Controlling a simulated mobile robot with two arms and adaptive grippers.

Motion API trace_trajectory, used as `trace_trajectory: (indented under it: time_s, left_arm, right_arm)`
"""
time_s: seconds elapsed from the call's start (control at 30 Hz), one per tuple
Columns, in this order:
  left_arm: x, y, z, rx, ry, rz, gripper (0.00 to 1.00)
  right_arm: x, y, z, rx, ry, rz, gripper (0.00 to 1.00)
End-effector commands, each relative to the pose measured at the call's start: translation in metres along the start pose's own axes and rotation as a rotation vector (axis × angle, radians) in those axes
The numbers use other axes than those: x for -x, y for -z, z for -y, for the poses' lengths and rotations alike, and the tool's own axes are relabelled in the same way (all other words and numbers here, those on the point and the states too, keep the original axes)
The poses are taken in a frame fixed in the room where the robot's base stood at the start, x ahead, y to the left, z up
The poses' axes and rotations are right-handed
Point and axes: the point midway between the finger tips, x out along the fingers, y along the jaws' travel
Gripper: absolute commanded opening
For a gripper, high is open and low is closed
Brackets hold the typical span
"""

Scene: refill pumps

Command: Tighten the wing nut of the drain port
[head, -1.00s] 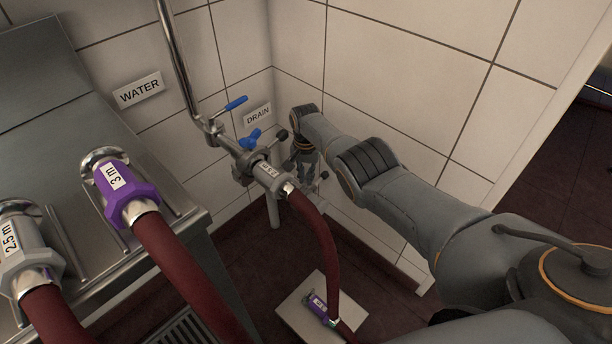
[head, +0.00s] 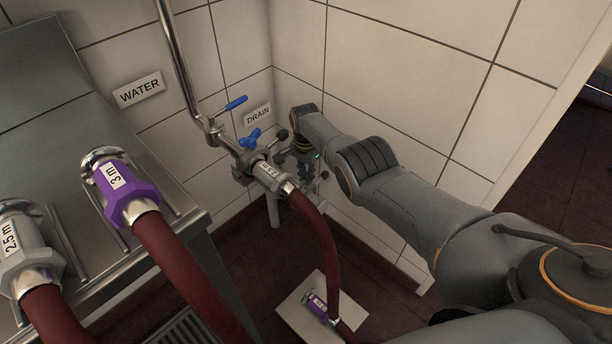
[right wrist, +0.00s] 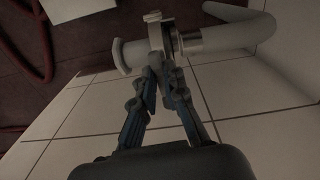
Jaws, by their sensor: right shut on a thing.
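The drain port ends in a clamped joint beside the DRAIN sign, with a grey hose coupling (head: 268,174) on it. In the right wrist view its clamp ring (right wrist: 156,34) stands around the joint, next to a pale bent pipe (right wrist: 235,38). My right gripper (head: 290,158) is at the right side of the joint in the head view. In the right wrist view its fingers (right wrist: 162,66) come together at the near side of the clamp, shut on the wing nut. The nut itself is mostly hidden by the fingertips. My left gripper is in neither view.
Blue valve handles (head: 236,103) are above the joint. A steel bench (head: 45,140) with purple (head: 125,190) and grey couplings (head: 25,250) is at left. Tiled walls are close behind.

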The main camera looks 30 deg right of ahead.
Motion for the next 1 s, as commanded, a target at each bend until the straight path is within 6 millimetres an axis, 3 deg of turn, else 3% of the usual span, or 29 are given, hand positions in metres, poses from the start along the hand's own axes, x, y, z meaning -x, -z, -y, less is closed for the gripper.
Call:
trace_trajectory:
  time_s: [0.2, 0.23, 0.33, 0.73, 1.0]
  left_arm:
    - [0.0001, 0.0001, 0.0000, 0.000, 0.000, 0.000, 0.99]
    - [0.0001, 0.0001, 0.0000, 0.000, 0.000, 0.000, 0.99]
    - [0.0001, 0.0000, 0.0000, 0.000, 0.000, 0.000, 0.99]
    - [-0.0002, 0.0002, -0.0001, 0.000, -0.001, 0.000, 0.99]
    - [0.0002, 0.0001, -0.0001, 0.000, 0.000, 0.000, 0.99]
  right_arm:
    - [0.0017, 0.0014, 0.0011, 0.001, 0.003, -0.004, 0.00]
    - [0.0017, 0.0014, 0.0011, 0.001, 0.003, -0.004, 0.15]
    - [0.0015, 0.0013, 0.0009, 0.001, 0.003, -0.003, 0.34]
    - [0.0004, 0.0005, 0.0001, 0.028, 0.001, -0.002, 0.34]
    - [0.0005, 0.0008, 0.0000, 0.269, 0.002, -0.002, 0.34]
